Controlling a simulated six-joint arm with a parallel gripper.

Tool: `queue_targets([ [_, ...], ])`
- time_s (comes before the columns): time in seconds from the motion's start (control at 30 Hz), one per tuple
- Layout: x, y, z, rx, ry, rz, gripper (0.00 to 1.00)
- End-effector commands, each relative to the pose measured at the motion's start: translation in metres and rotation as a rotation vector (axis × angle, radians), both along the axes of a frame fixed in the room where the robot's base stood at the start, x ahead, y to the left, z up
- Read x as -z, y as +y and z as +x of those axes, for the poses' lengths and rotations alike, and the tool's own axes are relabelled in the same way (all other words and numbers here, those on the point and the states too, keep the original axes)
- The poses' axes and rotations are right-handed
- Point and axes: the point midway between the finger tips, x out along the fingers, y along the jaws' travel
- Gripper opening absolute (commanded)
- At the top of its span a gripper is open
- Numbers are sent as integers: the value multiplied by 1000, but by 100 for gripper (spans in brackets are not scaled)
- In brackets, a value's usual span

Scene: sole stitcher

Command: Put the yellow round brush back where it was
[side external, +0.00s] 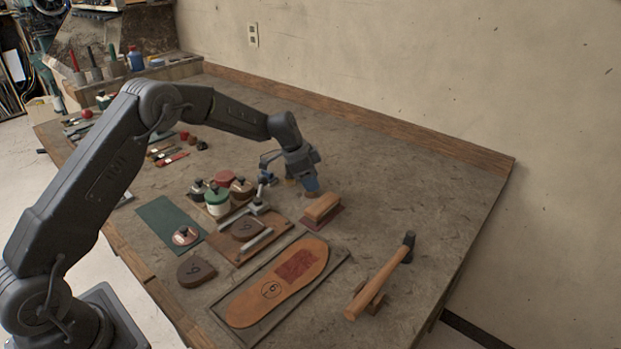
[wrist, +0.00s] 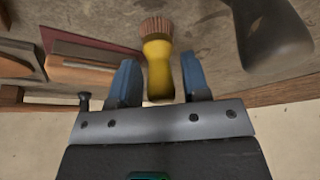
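The yellow round brush (wrist: 158,70) has a short yellow handle and brown bristles. In the wrist view it lies between the blue fingers of my gripper (wrist: 160,82), bristles pointing away from the gripper's body. Narrow gaps show on both sides of the handle, so the fingers look open around it. In the side view my gripper (side external: 290,184) is low over the bench, behind the wooden block brush (side external: 321,207). There the yellow handle cannot be made out.
A dark red pad (wrist: 100,52) lies left in the wrist view. Jars (side external: 218,202), a sole (side external: 275,285) on a tray and a hammer (side external: 380,275) lie nearer in the side view. The bench (side external: 420,190) is clear to the right.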

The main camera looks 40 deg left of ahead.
Motion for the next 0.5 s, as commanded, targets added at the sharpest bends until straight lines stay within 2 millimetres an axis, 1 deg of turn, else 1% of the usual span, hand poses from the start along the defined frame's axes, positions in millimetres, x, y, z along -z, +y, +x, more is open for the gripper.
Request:
queue_targets([
  [0.03,0,0,0,0,0,0,48],
  [0.07,0,0,0,0,0,0,50],
  [0.33,-2,0,0,1,-1,1,50],
  [0.43,-10,2,-1,0,-3,2,50],
  [0.5,-20,5,-4,0,-4,1,50],
])
